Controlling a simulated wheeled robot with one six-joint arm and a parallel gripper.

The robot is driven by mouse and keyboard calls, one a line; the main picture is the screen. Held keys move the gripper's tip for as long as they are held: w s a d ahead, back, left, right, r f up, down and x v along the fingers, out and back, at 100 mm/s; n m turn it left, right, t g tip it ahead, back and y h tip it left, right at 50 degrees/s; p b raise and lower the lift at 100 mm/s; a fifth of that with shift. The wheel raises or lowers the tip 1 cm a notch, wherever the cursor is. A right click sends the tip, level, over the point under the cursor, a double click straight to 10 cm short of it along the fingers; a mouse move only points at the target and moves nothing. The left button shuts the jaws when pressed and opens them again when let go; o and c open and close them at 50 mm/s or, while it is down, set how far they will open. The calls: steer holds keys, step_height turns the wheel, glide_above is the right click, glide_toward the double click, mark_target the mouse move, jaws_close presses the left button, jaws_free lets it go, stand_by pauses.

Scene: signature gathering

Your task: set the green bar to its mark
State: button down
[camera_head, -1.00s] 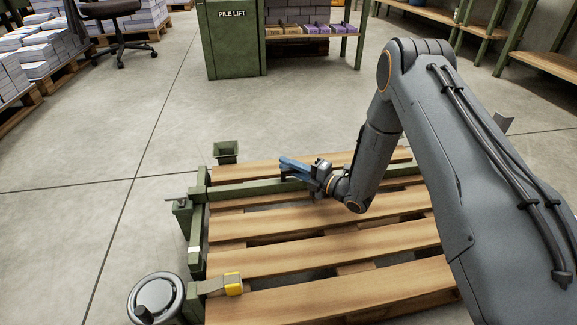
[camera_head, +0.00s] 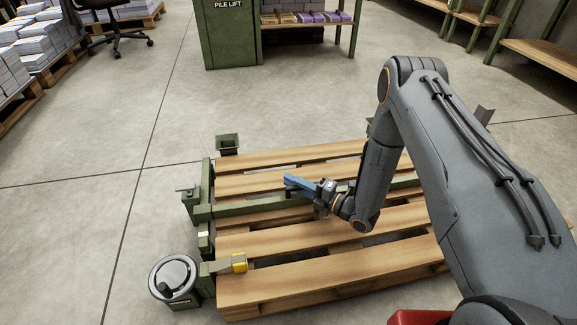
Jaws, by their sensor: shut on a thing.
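The green bar (camera_head: 245,206) lies across the wooden pallet from the green side rail on the left towards the right, where my arm hides part of it. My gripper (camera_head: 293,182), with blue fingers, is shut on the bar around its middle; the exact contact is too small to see. A white mark (camera_head: 203,234) shows on the green side rail (camera_head: 206,175). The bar's left end is a short way beyond this mark, on the far side.
The pallet (camera_head: 300,238) fills the front middle. A handwheel (camera_head: 175,277) and a yellow-tipped stop (camera_head: 239,263) are at its near left. A small green box (camera_head: 228,143) stands at its far left corner. Open floor lies left and behind, before the pile lift (camera_head: 229,40).

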mark_target(294, 190)
steer(key=shift+s+d+p, duration=0.25)
steer(key=shift+s+p, duration=0.2)
steer(key=shift+s, duration=0.2)
steer(key=shift+s+d+p, duration=0.2)
steer(key=shift+s+p, duration=0.2)
steer(key=shift+s, duration=0.3)
steer(key=shift+s+d+p, duration=0.25)
steer(key=shift+s+p, duration=0.2)
steer(key=shift+s, duration=0.2)
steer(key=c, duration=1.8)
jaws_free()
steer(key=shift+d, duration=0.1)
steer(key=shift+c, duration=0.2)
steer(key=shift+o, duration=0.4)
steer(key=shift+s, duration=0.1)
steer(key=p+v, duration=0.2)
steer(key=v, duration=0.5)
steer(key=shift+s+d+p, duration=0.15)
steer(key=shift+d+p, duration=0.05)
steer(key=shift+p, duration=0.1)
